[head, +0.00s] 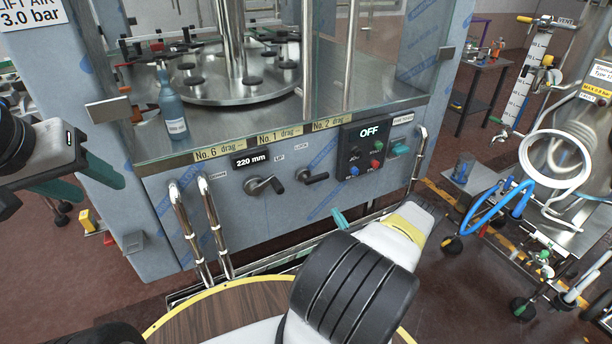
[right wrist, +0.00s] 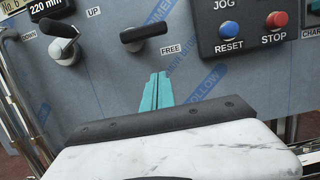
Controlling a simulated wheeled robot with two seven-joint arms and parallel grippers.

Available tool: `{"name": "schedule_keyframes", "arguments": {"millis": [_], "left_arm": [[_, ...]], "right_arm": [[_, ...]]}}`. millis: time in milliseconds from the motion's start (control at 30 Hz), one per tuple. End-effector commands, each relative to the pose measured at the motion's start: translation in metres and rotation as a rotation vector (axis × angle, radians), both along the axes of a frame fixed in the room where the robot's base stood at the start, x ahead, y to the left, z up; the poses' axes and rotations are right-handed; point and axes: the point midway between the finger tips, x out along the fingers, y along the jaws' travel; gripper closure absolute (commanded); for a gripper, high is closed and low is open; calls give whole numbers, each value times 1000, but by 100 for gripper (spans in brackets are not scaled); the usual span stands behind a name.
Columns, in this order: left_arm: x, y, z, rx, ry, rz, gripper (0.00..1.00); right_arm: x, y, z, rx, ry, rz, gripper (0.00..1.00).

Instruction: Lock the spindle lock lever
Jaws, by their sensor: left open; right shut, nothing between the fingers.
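The spindle lock lever (head: 313,177) is the right-hand of two black levers on the machine's front panel. Its handle points right, and in the right wrist view the lever (right wrist: 143,34) points toward the FREE label (right wrist: 171,49). A LOCK label (head: 301,147) sits above it in the head view. My right gripper (head: 340,217) is shut and empty, below and in front of the lever. In the right wrist view its teal fingertips (right wrist: 156,78) sit below the lever, apart from it. My left gripper (head: 86,180) is open and empty at the left, by the machine's corner.
Beside it is the DOWN/UP lever (head: 262,185). Right of it is the button box (head: 365,145), its display reading OFF. Curved steel handrails (head: 213,228) stand out left of the levers. A blue bottle (head: 171,105) stands on the machine deck.

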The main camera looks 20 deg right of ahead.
Motion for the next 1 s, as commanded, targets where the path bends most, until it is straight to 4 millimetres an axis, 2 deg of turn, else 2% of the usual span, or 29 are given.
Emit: {"name": "schedule_keyframes", "arguments": {"millis": [167,600,800,1000], "left_arm": [[0,0,0,0,0,0,50],[0,0,0,0,0,0,50],[0,0,0,0,0,0,50],[0,0,0,0,0,0,50]], "right_arm": [[16,2,4,-1,-1,3,100],[97,9,25,-3,-2,4,100],[98,8,51,-2,0,3,100],[97,7,63,-1,0,1,100]]}}
